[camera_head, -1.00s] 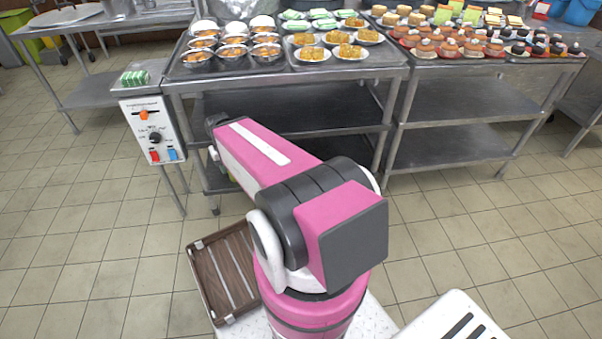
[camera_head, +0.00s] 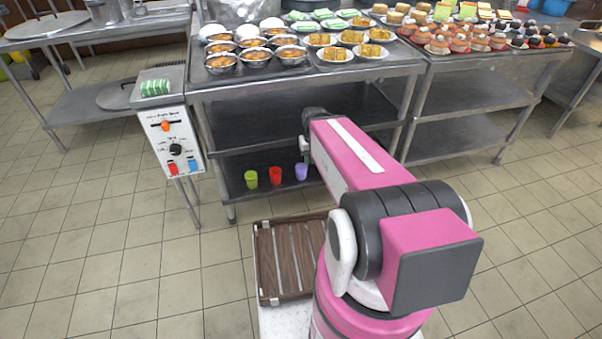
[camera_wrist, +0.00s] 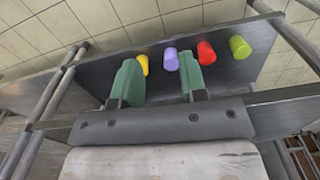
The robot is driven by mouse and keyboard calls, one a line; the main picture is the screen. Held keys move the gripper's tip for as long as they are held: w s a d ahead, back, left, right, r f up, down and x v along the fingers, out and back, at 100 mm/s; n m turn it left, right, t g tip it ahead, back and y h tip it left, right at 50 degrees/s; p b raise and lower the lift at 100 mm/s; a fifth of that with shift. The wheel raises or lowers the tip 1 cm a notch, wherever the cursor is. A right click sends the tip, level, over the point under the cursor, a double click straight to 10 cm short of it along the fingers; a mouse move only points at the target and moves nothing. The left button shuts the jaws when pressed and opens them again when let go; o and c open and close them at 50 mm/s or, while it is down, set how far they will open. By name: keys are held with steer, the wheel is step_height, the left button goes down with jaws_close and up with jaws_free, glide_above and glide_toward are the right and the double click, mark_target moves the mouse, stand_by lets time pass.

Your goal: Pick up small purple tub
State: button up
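The tub is apart from the fingers. In the head view my arm hides most of my gripper.
Red (camera_head: 275,175) and lime green (camera_head: 251,179) tubs stand left of the purple one. A yellow tub (camera_wrist: 143,64) stands on its other side, near a finger. Shelves and legs of the table (camera_head: 260,118) surround the row. A wooden tray (camera_head: 282,257) is by my base.

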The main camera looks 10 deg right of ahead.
steer(key=o, duration=0.5)
steer(key=shift+w+f, duration=0.1)
steer(key=o, duration=0.4)
steer(key=w+f+m+y, duration=0.1)
steer(key=f, duration=0.1)
steer(key=w+a+f+m+y, duration=0.1)
steer(key=w+f+m, duration=0.1)
steer(key=w+f+m+y, duration=0.1)
steer(key=f+m, duration=0.1)
steer(key=shift+w+a+f+t+y, duration=0.1)
steer(key=shift+w+a+t+y, duration=0.05)
steer(key=shift+a+t+y, duration=0.15)
steer(key=m+t+y, duration=0.4)
steer(key=m+t, duration=0.5)
steer(key=m, duration=1.4)
glide_toward(306, 169)
steer(key=a, duration=0.1)
steer(key=shift+d+x, duration=0.15)
steer(key=shift+x, duration=2.65)
steer(key=shift+d+x, duration=0.15)
steer(key=shift+x, duration=2.6)
